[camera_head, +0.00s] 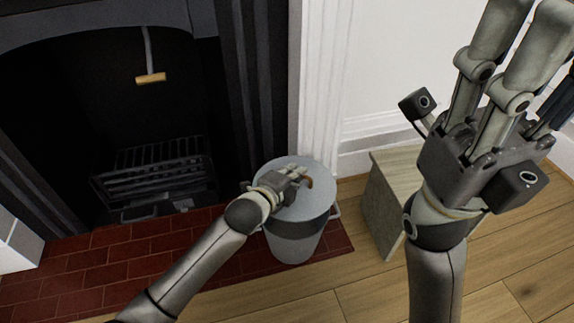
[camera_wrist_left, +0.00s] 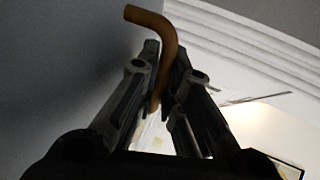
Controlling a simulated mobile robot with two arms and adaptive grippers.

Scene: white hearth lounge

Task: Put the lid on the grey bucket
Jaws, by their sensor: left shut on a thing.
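The grey bucket (camera_head: 293,246) stands upright on the red brick hearth in the head view. The round light grey lid (camera_head: 285,207) lies level over its mouth; I cannot tell whether it is fully seated or slightly raised. My left gripper (camera_head: 302,178) is above the lid, shut on its curved brown handle (camera_head: 310,183). In the left wrist view the handle (camera_wrist_left: 163,40) passes between the two fingers (camera_wrist_left: 160,90), with a grey surface at left. My right gripper (camera_head: 530,35) is raised at the right, close to the camera. Its fingertips reach the top edge, so its opening is unclear.
A pale wooden box (camera_head: 385,205) stands right of the bucket. Behind are a dark fireplace with a metal grate (camera_head: 155,172) and a white fluted column (camera_head: 322,90). A rod with a wooden grip (camera_head: 150,78) hangs in the fireplace. Wooden floor (camera_head: 370,290) is clear in front.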

